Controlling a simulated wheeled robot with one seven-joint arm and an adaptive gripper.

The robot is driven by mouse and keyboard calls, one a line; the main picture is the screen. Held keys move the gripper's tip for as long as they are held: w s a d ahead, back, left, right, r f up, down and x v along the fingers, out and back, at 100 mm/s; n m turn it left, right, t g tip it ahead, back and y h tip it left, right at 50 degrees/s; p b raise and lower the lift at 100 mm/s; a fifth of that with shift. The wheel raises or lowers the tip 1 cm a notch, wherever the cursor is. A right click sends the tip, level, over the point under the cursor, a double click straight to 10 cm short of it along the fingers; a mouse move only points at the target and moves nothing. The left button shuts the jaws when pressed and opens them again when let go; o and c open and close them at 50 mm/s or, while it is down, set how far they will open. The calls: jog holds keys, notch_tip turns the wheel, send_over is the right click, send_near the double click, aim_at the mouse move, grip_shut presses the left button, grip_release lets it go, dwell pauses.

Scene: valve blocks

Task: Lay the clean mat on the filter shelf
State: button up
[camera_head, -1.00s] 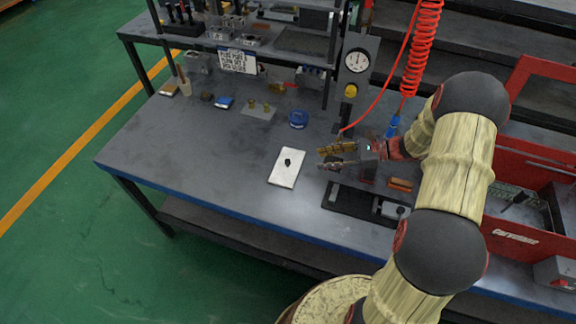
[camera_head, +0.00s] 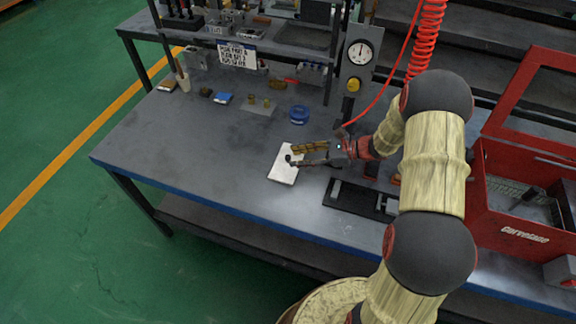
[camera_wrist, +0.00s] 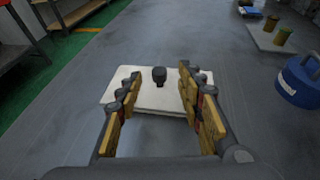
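A flat white pad (camera_head: 281,174), which looks like the mat, lies on the grey workbench (camera_head: 190,140). In the wrist view the pad (camera_wrist: 115,99) has a small dark knob (camera_wrist: 159,75) standing on its top. My gripper (camera_head: 291,154) is open above the pad's right part, its fingers hiding some of it. In the wrist view the fingers of my gripper (camera_wrist: 159,82) stand apart, on the left and right of the knob, with nothing held between them. I cannot tell which surface is the filter shelf.
A blue round object (camera_head: 299,115) stands behind the pad. A black tray (camera_head: 352,200) lies right of it, and an open red box (camera_head: 520,210) stands farther right. A raised shelf (camera_head: 285,51) runs along the back. The bench left of the pad is clear.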

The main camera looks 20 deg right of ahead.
jog(key=shift+x, duration=0.85)
jog(key=shift+r, duration=0.1)
jog(key=shift+c, duration=0.5)
grip_shut()
